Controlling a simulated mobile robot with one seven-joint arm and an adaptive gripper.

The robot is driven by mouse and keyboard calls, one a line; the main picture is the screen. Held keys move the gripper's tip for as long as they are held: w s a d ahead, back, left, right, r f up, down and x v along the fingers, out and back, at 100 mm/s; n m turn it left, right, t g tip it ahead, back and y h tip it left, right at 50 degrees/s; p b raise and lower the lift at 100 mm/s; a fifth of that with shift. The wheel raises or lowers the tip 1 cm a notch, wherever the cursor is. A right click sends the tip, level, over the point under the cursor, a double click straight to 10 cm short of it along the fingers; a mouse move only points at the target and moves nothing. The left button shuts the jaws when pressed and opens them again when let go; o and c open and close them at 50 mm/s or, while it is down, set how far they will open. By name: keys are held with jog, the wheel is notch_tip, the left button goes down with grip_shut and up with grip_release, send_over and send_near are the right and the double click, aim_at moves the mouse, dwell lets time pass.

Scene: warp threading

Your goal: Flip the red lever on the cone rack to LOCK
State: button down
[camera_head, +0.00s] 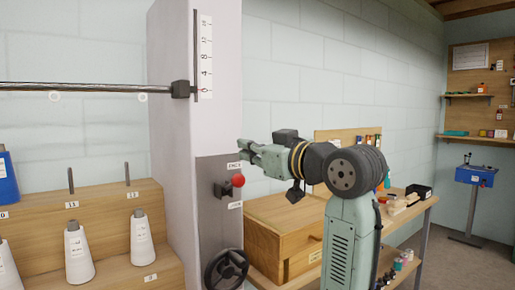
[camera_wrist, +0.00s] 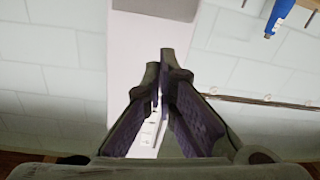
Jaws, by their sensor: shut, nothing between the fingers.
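The red lever knob (camera_head: 238,180) sticks out from a black pivot on a grey plate (camera_head: 212,225) on the white upright of the cone rack. One small white label is above the knob and another below it; their words are too small to read surely. My gripper (camera_head: 241,145) is above the knob, apart from it, with its fingers pointing left. In the wrist view my gripper (camera_wrist: 160,65) has its fingers drawn together at the tips, with nothing held. The lever does not show clearly in the wrist view; the white upright (camera_wrist: 139,35) shows behind the fingers.
A black handwheel (camera_head: 226,268) sits below the lever. A metal bar (camera_head: 90,87) runs left from the upright. White cones (camera_head: 78,255) stand on wooden steps at left. A wooden box (camera_head: 285,235) stands on a bench at right, beneath my arm.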

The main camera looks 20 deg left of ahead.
aim_at(241, 178)
jog(key=p+x, duration=0.2)
jog(key=x, duration=0.4)
jog(key=shift+r, duration=0.15)
jog(key=f, duration=0.1)
jog(key=d+f, duration=0.2)
jog(key=f, duration=0.1)
jog(key=shift+s, duration=0.2)
jog(key=shift+f, duration=0.1)
jog(key=shift+s+d+f+t+y+b, duration=0.2)
jog(key=shift+f+t+y+b, duration=0.1)
jog(key=shift+b, duration=0.4)
